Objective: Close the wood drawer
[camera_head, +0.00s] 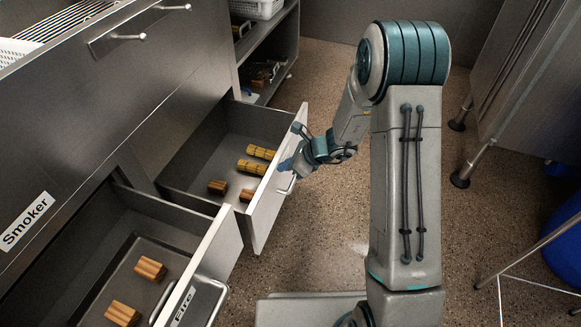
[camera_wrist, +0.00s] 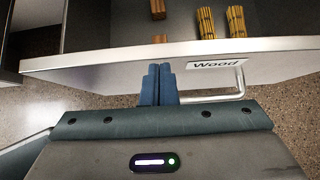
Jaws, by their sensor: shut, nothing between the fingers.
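The wood drawer (camera_head: 270,187) is pulled out, with yellow bundles and small brown blocks inside. Its front also shows in the wrist view (camera_wrist: 110,64), with a "Wood" label (camera_wrist: 215,65) and a bar handle (camera_wrist: 241,82). My gripper (camera_head: 291,163) is at the outer side of this drawer front, near its top edge. In the wrist view my gripper's blue fingers (camera_wrist: 158,75) are together and empty, just left of the label and the handle. The fingertips are at or very near the panel; I cannot tell if they touch.
A second drawer labelled "Fire" (camera_head: 215,265) is also pulled out at the lower left, holding brown blocks (camera_head: 150,268). A "Smoker" label (camera_head: 27,221) is on the cabinet. Metal table legs (camera_head: 476,148) stand at right. Speckled floor (camera_head: 325,215) is open before the wood drawer.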

